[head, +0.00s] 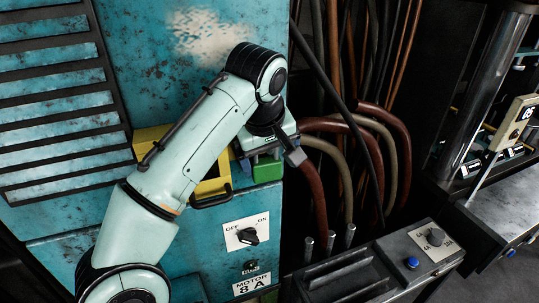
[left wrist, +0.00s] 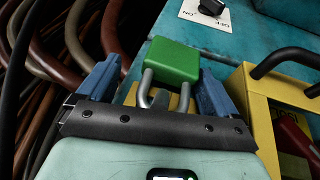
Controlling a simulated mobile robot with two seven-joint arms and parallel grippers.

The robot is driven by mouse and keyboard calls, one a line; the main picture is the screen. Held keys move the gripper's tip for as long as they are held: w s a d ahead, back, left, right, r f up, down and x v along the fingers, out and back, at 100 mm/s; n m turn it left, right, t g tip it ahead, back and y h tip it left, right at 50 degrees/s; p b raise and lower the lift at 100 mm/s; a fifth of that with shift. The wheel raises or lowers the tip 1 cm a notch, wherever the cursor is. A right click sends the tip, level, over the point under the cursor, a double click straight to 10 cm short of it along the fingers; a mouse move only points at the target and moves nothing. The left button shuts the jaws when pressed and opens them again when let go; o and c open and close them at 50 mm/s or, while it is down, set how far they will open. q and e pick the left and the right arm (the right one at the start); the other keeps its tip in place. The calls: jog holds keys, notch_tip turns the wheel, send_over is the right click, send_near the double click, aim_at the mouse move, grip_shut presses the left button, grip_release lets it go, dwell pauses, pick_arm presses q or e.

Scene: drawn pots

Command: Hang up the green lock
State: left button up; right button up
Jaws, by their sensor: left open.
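The green lock (left wrist: 174,60) has a grey metal shackle and shows between the blue fingers of my left gripper (left wrist: 162,72) in the left wrist view. The gripper is open, with gaps between its fingers and the lock. The top of the shackle is hidden behind the dark gripper bar, so I cannot tell what it rests on. In the head view the green lock (head: 267,171) shows just below my left gripper (head: 262,155), beside a yellow box (head: 212,187) on the teal cabinet. The yellow box (left wrist: 262,112) is right of the lock in the wrist view. My right gripper is not in view.
A black handle (head: 212,201) sticks out from the yellow box. An OFF/ON switch (head: 248,236) is on the teal cabinet (head: 190,260) below. Thick brown hoses (head: 375,150) hang close to the right. A control console (head: 380,265) stands at the lower right.

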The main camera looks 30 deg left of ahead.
aim_at(273, 151)
pick_arm(q)
jog(key=shift+f, duration=0.35)
jog(key=shift+s+d+r, duration=0.15)
jog(key=shift+s+r, duration=0.05)
jog(key=shift+r, duration=0.25)
jog(key=shift+s+d+r, duration=0.25)
jog(key=shift+s+r, duration=0.05)
jog(key=shift+r, duration=0.15)
jog(key=shift+s+d+r, duration=0.5)
jog(key=shift+s+r, duration=0.15)
jog(key=shift+r, duration=0.15)
jog(key=shift+s+d+r, duration=0.45)
jog(key=shift+s+r, duration=0.2)
jog(key=shift+r, duration=0.15)
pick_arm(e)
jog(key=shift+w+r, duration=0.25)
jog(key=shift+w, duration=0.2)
